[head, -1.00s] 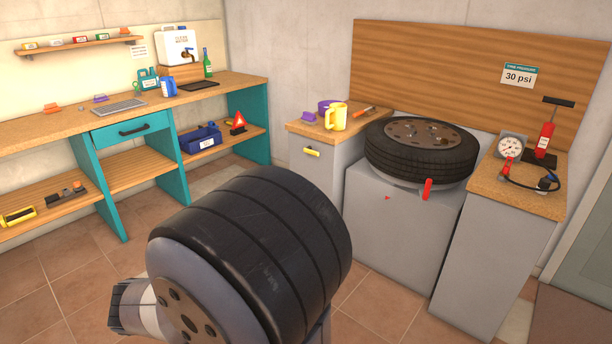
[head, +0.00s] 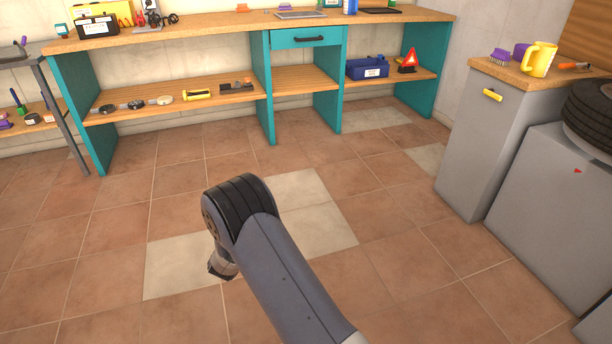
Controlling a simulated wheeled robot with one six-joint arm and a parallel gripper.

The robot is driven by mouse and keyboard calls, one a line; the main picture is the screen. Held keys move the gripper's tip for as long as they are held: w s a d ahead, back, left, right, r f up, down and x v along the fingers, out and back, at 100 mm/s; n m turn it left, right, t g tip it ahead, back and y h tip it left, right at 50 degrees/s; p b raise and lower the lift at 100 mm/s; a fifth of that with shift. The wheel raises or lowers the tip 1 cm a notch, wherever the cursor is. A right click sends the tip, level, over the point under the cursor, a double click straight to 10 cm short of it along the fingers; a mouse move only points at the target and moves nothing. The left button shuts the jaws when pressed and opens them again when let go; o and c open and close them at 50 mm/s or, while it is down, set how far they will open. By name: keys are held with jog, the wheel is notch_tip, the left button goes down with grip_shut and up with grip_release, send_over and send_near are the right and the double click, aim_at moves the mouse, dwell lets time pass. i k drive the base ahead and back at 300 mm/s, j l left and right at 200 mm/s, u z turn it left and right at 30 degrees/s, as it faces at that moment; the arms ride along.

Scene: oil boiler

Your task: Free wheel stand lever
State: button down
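The wheel stand is a grey block (head: 556,205) at the right edge of the head view, with a small red triangular mark (head: 577,170) on it. A black tyre (head: 596,112) lies flat on top and is cut off by the picture edge. The red lever is out of view. My arm reaches up from the bottom middle over open floor, well left of the stand. Its far end points down behind the black-banded joint, and the gripper fingers cannot be made out.
A teal workbench (head: 335,85) with a wooden top runs along the back. The tiled floor (head: 400,260) between is clear.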

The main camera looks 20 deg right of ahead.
aim_at(490, 93)
jog(key=z, duration=0.45)
jog(key=i+l+z, duration=0.25)
jog(key=i+z, duration=0.2)
jog(key=i+l+z, duration=0.1)
jog(key=i+z, duration=0.75)
jog(key=i+j, duration=0.1)
jog(key=i, duration=0.2)
jog(key=i+j, duration=0.1)
jog(key=i, duration=0.2)
jog(key=z, duration=0.05)
